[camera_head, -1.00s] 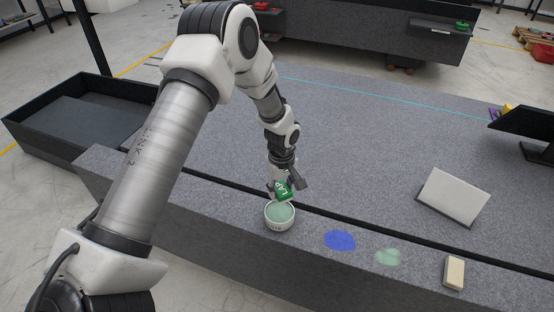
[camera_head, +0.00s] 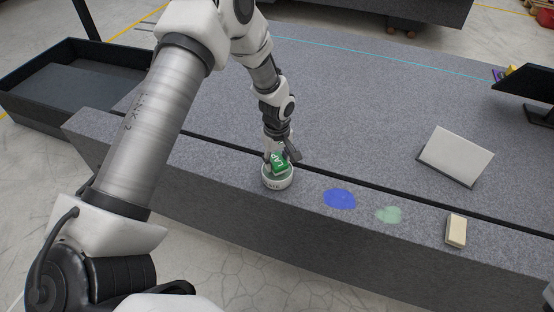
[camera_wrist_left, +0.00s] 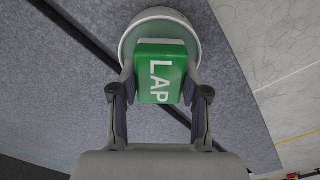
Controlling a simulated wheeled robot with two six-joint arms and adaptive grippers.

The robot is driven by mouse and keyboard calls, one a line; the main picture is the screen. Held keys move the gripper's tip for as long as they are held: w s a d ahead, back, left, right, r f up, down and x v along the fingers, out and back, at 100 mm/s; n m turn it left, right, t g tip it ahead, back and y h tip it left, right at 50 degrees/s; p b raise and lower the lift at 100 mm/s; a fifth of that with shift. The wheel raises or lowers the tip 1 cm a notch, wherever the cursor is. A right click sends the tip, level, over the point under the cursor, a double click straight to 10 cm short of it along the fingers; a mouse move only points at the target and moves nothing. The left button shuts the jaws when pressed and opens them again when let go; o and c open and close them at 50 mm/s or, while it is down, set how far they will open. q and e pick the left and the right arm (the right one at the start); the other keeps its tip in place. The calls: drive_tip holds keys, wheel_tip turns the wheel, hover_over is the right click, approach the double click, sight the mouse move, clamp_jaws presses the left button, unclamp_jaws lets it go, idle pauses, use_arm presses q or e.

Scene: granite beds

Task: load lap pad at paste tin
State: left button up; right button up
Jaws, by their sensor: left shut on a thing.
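The lap pad is a green block marked LAP (camera_head: 279,161). My left gripper (camera_head: 281,154) is shut on it, with a finger on each side in the left wrist view, where the green pad (camera_wrist_left: 161,75) fills the jaws. The paste tin (camera_head: 277,182) is a round white tin on the granite ledge. The pad is at the tin's mouth and hides most of its inside. In the left wrist view the tin's rim (camera_wrist_left: 128,38) shows around the pad's far end. I cannot tell whether the pad touches the paste. My right gripper is not in view.
A blue smear (camera_head: 340,199) and a pale green smear (camera_head: 388,214) lie on the ledge right of the tin. A cream block (camera_head: 456,231) stands further right. A tilted white panel (camera_head: 456,156) stands behind. The granite behind the tin is mostly clear.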

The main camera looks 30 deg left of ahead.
use_arm(q)
drive_tip(key=shift+f+b, duration=0.3)
drive_tip(key=shift+f, duration=0.4)
idle(0.5)
drive_tip(key=o, duration=1.1)
drive_tip(key=shift+c, duration=0.4)
drive_tip(key=shift+c, duration=1.4)
drive_tip(key=shift+r+p, duration=0.25)
drive_tip(key=shift+p, duration=0.3)
